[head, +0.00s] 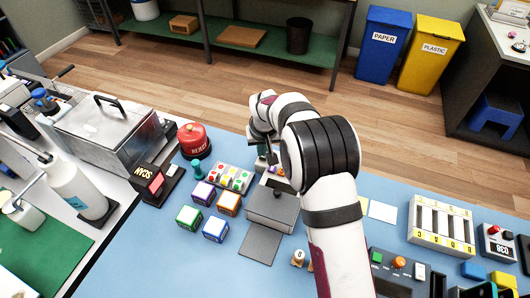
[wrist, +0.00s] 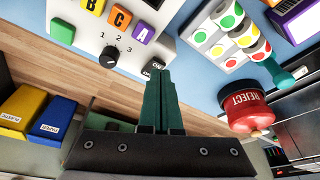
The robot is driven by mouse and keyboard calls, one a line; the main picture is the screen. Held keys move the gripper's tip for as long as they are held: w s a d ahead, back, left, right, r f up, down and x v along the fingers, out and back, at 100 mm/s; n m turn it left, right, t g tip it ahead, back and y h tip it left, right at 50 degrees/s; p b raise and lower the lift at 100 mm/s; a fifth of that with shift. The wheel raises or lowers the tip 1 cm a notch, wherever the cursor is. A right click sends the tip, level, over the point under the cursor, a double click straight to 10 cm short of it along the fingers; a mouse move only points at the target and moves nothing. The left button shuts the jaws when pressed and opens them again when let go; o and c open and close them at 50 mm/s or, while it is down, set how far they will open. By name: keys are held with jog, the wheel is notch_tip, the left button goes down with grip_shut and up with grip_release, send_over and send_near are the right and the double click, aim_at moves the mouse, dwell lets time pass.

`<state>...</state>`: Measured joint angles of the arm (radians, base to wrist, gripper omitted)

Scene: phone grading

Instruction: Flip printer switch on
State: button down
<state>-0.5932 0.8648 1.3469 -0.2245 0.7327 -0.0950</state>
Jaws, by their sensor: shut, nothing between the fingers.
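The printer (head: 272,208) is a grey box on the blue mat in the head view, partly behind my arm. In the wrist view its pale control panel (wrist: 85,52) carries lettered buttons, a black knob (wrist: 109,57) marked 1, 2, 3, and a small black switch (wrist: 128,67) with lettering that looks like ON. My gripper (wrist: 160,72) has its green fingers together, with nothing between them.
A red REJECT button (head: 193,140) stands left of my gripper; it is close to the fingers' right in the wrist view. A tray of coloured stickers (head: 232,178) and several lettered cubes (head: 203,193) lie left of the printer. A SCAN device (head: 157,183) stands further left.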

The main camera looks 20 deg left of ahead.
aim_at(263, 163)
jog(key=shift+f, duration=0.9)
dwell(0.9)
notch_tip(263, 163, up, 7)
dwell(0.6)
jog(key=s+d+r+m+g, duration=0.1)
jog(key=s+d+r+m, duration=0.1)
jog(key=s+d+r, duration=0.35)
jog(key=s+d+r+m, duration=0.2)
jog(key=s+d, duration=0.1)
jog(key=d, duration=0.5)
jog(key=s+d+r+m+g, duration=0.1)
jog(key=s+d+r+m, duration=0.1)
jog(key=s+d+r, duration=0.3)
jog(key=s+d+f+m, duration=0.1)
jog(key=s+d, duration=0.3)
jog(key=s, duration=0.6)
jog(key=s+d+f+m+g, duration=0.1)
jog(key=s+d+m, duration=0.3)
jog(key=s, duration=0.6)
jog(key=shift+d+f+m, duration=0.3)
jog(key=shift+d+f, duration=0.1)
jog(key=shift+f, duration=0.2)
